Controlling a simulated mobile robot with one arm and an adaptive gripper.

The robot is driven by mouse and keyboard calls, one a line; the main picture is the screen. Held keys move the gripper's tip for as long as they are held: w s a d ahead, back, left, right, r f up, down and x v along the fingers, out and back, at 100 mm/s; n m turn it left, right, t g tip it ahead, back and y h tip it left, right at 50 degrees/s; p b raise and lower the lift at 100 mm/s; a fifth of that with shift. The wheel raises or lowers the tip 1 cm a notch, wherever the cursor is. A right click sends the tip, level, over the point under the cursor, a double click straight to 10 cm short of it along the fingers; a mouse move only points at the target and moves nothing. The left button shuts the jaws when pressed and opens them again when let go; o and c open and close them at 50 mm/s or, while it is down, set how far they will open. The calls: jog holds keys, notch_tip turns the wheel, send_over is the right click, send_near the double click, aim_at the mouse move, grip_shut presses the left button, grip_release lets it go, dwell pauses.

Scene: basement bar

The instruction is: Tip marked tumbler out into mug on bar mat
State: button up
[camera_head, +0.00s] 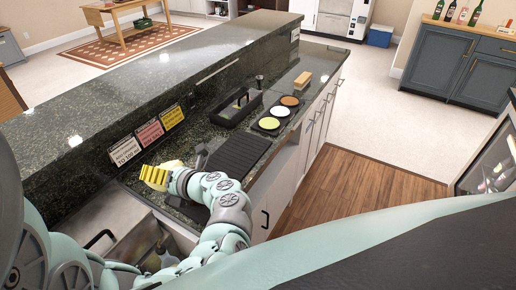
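My gripper (157,177) is at the end of my arm, low over the counter near the sink. A yellow ridged piece shows at its tip. I cannot tell whether this is part of the gripper or something held, nor whether the fingers are open or shut. A black ribbed bar mat (240,153) lies on the dark stone counter to the right of the gripper. I cannot make out a mug on it. No marked tumbler can be made out; my arm hides part of the counter. Three notices (149,133), white, pink and yellow, stand against the raised ledge; the white one reads "TO 100 ml".
A black caddy (228,119) and a black tray with white, orange and yellow-green rounds (269,123) lie beyond the mat. A wooden block (303,80) is farther back. A raised stone ledge (150,78) runs along the left. A sink (125,235) is nearby. Floor at right is clear.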

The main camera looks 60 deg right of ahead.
jog(key=shift+r+m+p, duration=0.4)
jog(key=shift+r+p, duration=0.05)
jog(key=shift+p, duration=0.5)
